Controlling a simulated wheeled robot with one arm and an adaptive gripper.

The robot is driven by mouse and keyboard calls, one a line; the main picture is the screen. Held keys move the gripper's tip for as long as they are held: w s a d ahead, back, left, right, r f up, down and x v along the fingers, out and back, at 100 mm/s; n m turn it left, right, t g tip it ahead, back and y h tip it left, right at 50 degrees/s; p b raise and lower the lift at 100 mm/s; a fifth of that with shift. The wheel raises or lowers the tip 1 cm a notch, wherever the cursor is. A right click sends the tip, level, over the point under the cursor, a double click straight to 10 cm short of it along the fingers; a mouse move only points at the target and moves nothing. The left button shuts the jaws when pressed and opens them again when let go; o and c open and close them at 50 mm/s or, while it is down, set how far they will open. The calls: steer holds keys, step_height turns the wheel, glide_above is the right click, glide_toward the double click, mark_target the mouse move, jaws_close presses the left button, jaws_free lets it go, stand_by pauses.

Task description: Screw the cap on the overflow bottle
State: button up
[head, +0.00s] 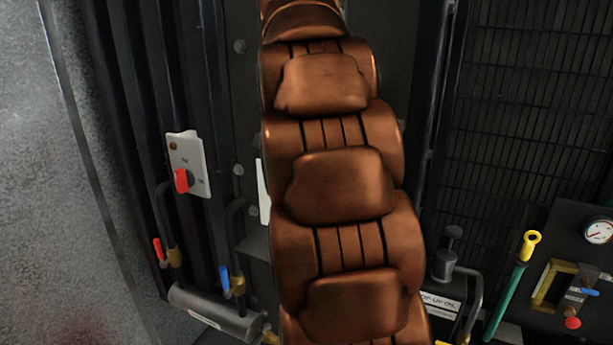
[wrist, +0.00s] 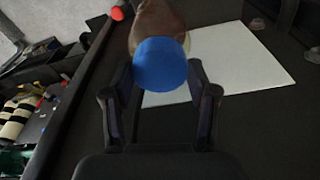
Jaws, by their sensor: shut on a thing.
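The blue cap (wrist: 160,62) sits between the fingertips of my gripper (wrist: 160,84) in the wrist view, and the gripper is shut on it. Directly beyond the cap is a brownish rounded body (wrist: 153,18) with a pale edge, which looks like the overflow bottle. It is mostly hidden by the cap, so I cannot tell whether the cap touches it or is threaded on. In the head view my arm hides the gripper, the cap and the bottle.
A white panel (wrist: 245,62) lies behind the cap. A yellow-topped green rod (head: 508,290) and a gauge (head: 599,232) are right.

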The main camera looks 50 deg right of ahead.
steer(key=o, duration=0.9)
steer(key=shift+c, duration=0.2)
steer(key=shift+c, duration=0.4)
